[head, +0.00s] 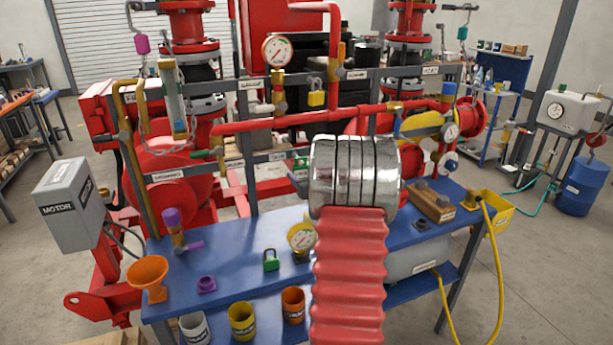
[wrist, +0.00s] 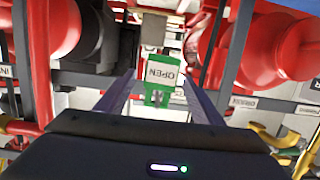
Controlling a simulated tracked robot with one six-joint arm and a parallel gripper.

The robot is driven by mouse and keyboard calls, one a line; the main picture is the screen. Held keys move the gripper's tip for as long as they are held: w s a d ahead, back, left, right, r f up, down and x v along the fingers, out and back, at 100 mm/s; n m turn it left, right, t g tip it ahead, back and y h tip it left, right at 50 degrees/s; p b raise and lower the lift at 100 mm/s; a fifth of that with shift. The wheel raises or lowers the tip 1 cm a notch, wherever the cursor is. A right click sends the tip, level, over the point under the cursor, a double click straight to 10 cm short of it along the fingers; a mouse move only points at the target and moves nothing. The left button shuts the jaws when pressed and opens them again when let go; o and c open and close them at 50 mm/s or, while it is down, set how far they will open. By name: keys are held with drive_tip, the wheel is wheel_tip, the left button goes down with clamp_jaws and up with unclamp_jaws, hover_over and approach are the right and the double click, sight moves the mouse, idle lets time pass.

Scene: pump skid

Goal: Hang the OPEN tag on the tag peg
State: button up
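In the head view my gripper is mostly hidden behind my arm; a small green-and-white piece (head: 301,164) shows just left of the arm, perhaps this tag. I cannot make out the tag peg with certainty.
Red pipes (head: 260,121) and grey labelled rails (head: 215,170) cross behind the blue bench (head: 232,240). A green padlock (head: 271,262), an orange funnel (head: 148,275) and a gauge (head: 301,237) are on the bench. Several cups line its front. A yellow padlock (head: 316,98) hangs above.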

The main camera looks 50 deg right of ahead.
drive_tip(key=shift+o, duration=0.2)
drive_tip(key=shift+s, duration=0.15)
drive_tip(key=v, duration=1.3)
drive_tip(key=shift+s+a, duration=0.2)
idle(0.3)
